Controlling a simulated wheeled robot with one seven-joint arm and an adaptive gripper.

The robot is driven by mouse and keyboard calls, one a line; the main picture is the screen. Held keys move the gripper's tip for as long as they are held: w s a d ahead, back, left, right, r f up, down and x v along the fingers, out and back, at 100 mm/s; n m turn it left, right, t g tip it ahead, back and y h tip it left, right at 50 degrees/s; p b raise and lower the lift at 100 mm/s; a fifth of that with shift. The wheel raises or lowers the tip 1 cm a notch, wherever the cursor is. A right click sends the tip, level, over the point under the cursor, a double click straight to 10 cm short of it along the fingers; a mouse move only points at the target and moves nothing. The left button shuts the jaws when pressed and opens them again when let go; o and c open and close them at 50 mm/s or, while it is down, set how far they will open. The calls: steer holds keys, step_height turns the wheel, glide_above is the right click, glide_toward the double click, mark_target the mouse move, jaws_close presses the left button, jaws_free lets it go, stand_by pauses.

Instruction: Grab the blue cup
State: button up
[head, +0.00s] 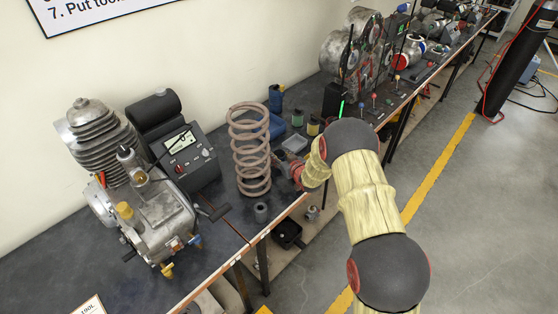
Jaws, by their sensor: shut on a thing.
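A dark blue, cup-like cylinder (275,98) stands upright near the wall end of the bench, behind the coil spring. A second blue item (275,126) is partly hidden by the spring, so I cannot tell its full shape. My gripper (281,166) is low over the bench's front part, just right of the spring and apart from the dark blue cylinder. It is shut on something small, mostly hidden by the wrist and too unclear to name.
The tall coil spring (249,150) stands left of my gripper. A small dark cup (261,212) is at the bench's front edge. Small jars (313,125) and a clear tray (294,143) sit behind the wrist. An engine (150,205) and a meter (184,155) fill the left.

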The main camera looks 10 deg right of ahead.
steer(key=c, duration=0.5)
steer(key=shift+c, duration=0.2)
steer(key=shift+r, duration=0.1)
